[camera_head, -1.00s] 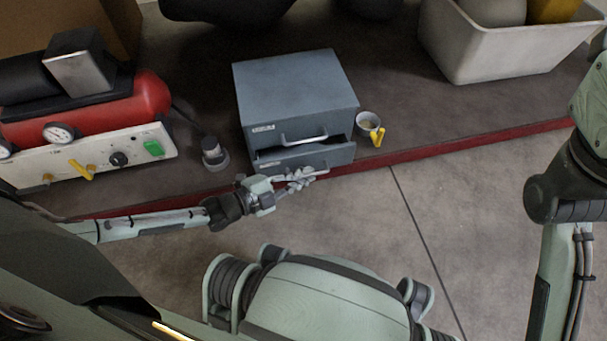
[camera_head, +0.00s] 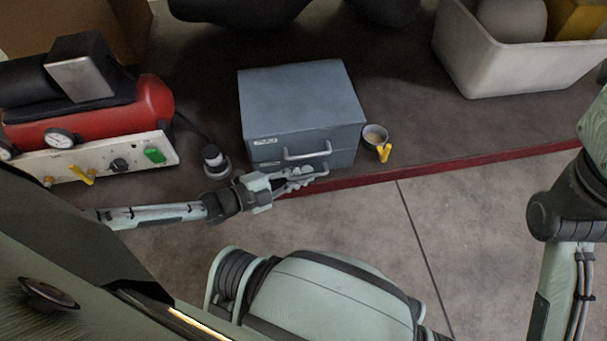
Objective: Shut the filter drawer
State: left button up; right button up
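The filter drawer (camera_head: 343,158) is the lower drawer of a small blue-grey cabinet (camera_head: 301,98) in the middle of the head view. Its front looks flush, or nearly flush, with the upper drawer (camera_head: 265,148), and no open gap shows above it. My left gripper (camera_head: 298,178) is at the lower drawer's handle, against or very close to it. Its fingers overlap the handle, so I cannot tell whether they are open or shut. My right arm shows at the right edge, but its gripper is out of view.
A red compressor (camera_head: 155,100) with a white control panel stands left of the cabinet. A small dark cylindrical fitting (camera_head: 214,160) is between them. A small cup (camera_head: 375,134) with a yellow piece (camera_head: 384,153) is close on the right. A white bin (camera_head: 500,70) stands back right. A red edge strip (camera_head: 440,165) runs in front.

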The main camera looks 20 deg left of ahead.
pick_arm(q)
jog(key=shift+s+a, duration=0.15)
jog(key=shift+s, duration=0.05)
jog(key=v, duration=1.1)
jog(key=shift+s+a, duration=0.15)
jog(key=shift+r, duration=0.1)
